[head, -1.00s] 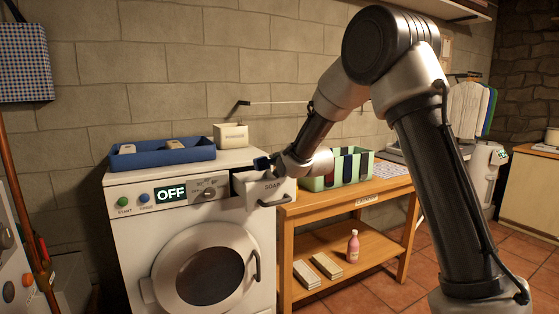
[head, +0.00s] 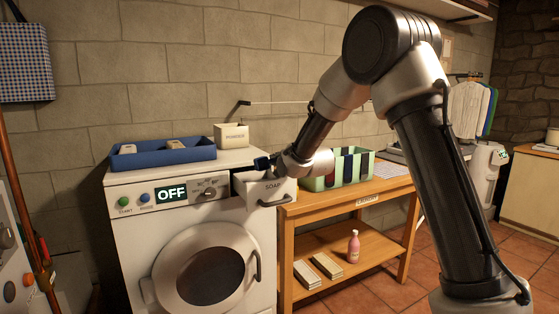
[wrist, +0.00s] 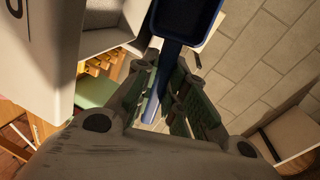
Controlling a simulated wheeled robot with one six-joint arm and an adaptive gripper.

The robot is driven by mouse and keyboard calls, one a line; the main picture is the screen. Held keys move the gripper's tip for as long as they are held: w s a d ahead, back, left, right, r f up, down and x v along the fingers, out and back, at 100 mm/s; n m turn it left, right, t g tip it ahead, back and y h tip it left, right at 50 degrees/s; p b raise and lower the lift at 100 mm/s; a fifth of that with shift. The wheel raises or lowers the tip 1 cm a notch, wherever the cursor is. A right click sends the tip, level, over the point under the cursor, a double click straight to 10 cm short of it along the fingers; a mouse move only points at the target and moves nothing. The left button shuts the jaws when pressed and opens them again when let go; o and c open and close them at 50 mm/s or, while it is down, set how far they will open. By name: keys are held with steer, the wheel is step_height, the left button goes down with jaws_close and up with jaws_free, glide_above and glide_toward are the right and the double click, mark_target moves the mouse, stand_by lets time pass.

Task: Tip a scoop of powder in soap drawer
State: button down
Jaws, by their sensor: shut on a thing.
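The soap drawer (head: 262,191), white and marked SOAP, is pulled out at the top right of the washing machine (head: 190,240). In the wrist view the drawer (wrist: 40,60) is at the upper left, with grey grainy matter in its hollow. My gripper (head: 270,164) is over the drawer's back part in the head view. In the wrist view my gripper (wrist: 172,88) is shut on the handle of a dark blue scoop (wrist: 186,16). The scoop's bowl is beside the drawer's hollow, partly cut off; I cannot tell whether powder is in it. The powder box (head: 231,136) stands on the machine.
A blue tray (head: 130,160) with small blocks lies on the machine top. A wooden table (head: 345,205) to the right bears a green divided bin (head: 318,184). A pink bottle (head: 353,246) and pale blocks are on its lower shelf. The stone wall is behind.

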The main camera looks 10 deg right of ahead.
steer(key=shift+r, duration=2.5)
